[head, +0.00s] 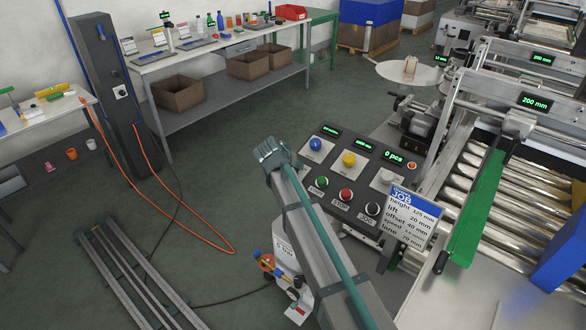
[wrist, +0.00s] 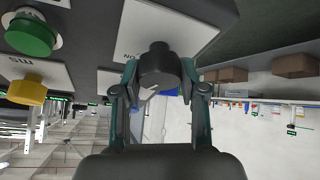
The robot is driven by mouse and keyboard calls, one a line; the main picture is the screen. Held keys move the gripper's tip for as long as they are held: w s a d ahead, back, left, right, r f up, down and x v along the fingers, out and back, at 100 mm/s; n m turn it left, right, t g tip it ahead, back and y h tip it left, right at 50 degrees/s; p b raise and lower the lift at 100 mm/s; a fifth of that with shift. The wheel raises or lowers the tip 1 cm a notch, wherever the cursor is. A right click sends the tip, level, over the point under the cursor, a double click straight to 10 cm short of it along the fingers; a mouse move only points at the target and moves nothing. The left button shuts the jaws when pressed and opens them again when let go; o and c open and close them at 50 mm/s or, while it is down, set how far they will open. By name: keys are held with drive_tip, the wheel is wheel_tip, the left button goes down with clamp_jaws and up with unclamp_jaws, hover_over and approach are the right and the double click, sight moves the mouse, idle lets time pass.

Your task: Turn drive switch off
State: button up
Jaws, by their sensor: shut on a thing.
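In the wrist view, my gripper (wrist: 161,88) is shut on a dark round knob (wrist: 157,62), with one teal finger on each side. The knob stands out from a pale label plate with partly readable lettering, and a pale mark shows on its face. The wrist view looks upside down. A green button (wrist: 31,35) and a yellow button (wrist: 27,89) sit to the left of the knob. I cannot make out my gripper in the head view, or tell which control there is the held knob. Which position the knob points to cannot be read.
In the head view, a dark control panel (head: 357,217) carries coloured buttons and green displays. A job card (head: 410,216) stands at its right edge, close to a green bar (head: 472,212) and rollers. An orange hose (head: 193,242) lies on open floor at left.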

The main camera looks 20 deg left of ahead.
drive_tip(key=n+y, duration=0.1)
drive_tip(key=n, duration=0.2)
drive_tip(key=n+g+y, duration=0.1)
drive_tip(key=n, duration=0.2)
drive_tip(key=shift+r+n+y+p, duration=0.1)
drive_tip(key=shift+n+y+p, duration=0.2)
drive_tip(key=shift+n+p, duration=0.1)
drive_tip(key=n+g+y, duration=0.1)
drive_tip(key=n, duration=0.2)
drive_tip(key=shift+a+n, duration=0.1)
drive_tip(key=shift+n, duration=0.2)
drive_tip(key=shift+n+g+y+p, duration=0.35)
drive_tip(key=shift+n+g, duration=0.35)
drive_tip(key=shift+n, duration=0.8)
drive_tip(key=shift+s, duration=0.1)
drive_tip(key=o, duration=1.1)
drive_tip(key=shift+o, duration=0.2)
drive_tip(key=v, duration=1.1)
drive_tip(key=shift+r, duration=0.4)
drive_tip(key=shift+s, duration=0.1)
